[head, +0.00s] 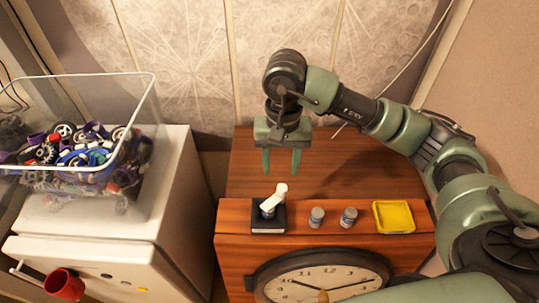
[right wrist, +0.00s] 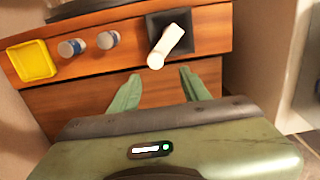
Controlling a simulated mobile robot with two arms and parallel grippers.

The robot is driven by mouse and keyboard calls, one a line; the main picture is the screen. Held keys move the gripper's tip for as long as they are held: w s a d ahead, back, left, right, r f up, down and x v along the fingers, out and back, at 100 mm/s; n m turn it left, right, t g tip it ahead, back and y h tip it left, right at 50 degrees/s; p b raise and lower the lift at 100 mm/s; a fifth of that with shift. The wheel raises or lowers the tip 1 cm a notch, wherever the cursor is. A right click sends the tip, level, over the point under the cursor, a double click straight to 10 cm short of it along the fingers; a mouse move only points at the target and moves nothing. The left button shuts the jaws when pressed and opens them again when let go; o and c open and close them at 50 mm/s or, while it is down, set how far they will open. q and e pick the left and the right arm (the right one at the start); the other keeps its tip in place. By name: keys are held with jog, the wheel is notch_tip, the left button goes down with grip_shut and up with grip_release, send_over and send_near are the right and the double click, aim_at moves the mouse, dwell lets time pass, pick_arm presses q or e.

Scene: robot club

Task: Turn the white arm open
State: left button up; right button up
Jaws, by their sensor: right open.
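The white arm (head: 274,197) is a short lever on a black square base (head: 268,219) on the top ledge of a wooden clock cabinet (head: 330,246). In the head view it slants up to the right. The right wrist view also shows the white arm (right wrist: 166,46) and its black base (right wrist: 193,25). My right gripper (head: 281,172) points down behind the ledge, open and empty, apart from the white arm. In the right wrist view its green fingertips (right wrist: 160,76) are spread just short of the lever's free end. My left gripper is not in view.
A clear bin (head: 140,125) of wheels and parts stands on a white cabinet (head: 110,222) at left, with a red cup (head: 64,285) in front.

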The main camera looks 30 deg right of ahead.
aim_at(282, 187)
jog(key=shift+d, duration=0.1)
jog(key=shift+s+f+p, duration=0.65)
jog(key=shift+s+f, duration=0.3)
jog(key=shift+f, duration=0.3)
jog(key=f, duration=0.2)
jog(key=w+f+p, duration=0.1)
jog(key=f, duration=0.1)
jog(key=shift+f, duration=0.15)
jog(key=shift+s+f, duration=0.1)
jog(key=shift+s, duration=0.1)
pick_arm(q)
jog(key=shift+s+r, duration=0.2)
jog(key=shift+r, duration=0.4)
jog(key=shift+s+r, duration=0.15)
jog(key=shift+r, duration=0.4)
pick_arm(e)
jog(key=shift+w, duration=0.1)
grip_shut()
